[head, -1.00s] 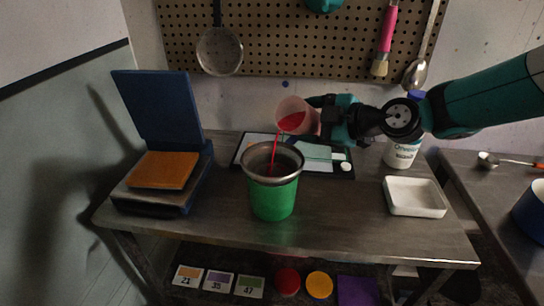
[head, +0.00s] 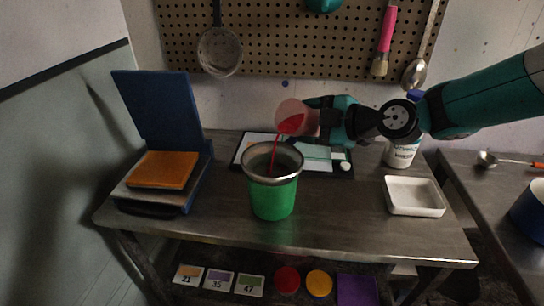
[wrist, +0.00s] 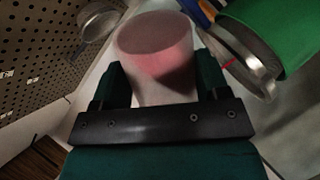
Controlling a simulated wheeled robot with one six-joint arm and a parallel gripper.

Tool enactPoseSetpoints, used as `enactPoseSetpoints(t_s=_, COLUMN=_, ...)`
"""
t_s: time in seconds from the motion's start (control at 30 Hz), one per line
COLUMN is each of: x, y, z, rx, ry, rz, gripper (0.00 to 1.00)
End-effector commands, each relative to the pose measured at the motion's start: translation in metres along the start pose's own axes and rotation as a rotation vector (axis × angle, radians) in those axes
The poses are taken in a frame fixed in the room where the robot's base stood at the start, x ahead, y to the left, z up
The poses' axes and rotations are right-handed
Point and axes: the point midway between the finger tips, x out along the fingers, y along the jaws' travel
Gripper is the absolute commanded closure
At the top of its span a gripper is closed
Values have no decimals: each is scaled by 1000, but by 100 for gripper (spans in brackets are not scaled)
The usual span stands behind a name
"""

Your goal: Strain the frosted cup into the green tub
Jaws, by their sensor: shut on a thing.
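The frosted cup (head: 296,119) is tilted to the left above the green tub, and a thin red stream runs from its lip. My gripper (head: 318,116) is shut on the cup; the wrist view shows the cup (wrist: 155,58) between the two fingers (wrist: 160,85), with red liquid showing through its wall. The green tub (head: 273,199) stands upright on the metal table. A metal strainer (head: 250,174) sits in its mouth, and the stream falls into it. The strainer's rim also shows in the wrist view (wrist: 262,82). The tub's inside is hidden.
A dark tray (head: 345,175) with pale sheets lies behind the tub. A blue press (head: 157,110) with an orange block (head: 163,170) stands left. A white dish (head: 414,197) and a white bottle (head: 400,154) are right. The table's front is clear.

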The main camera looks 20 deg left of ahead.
Motion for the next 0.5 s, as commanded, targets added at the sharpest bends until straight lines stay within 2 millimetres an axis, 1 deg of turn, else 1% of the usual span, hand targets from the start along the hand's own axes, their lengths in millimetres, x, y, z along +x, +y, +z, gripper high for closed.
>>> enactPoseSetpoints(t_s=0.5, x=0, y=0, z=0, rx=-26, ry=-10, rz=0, gripper=60)
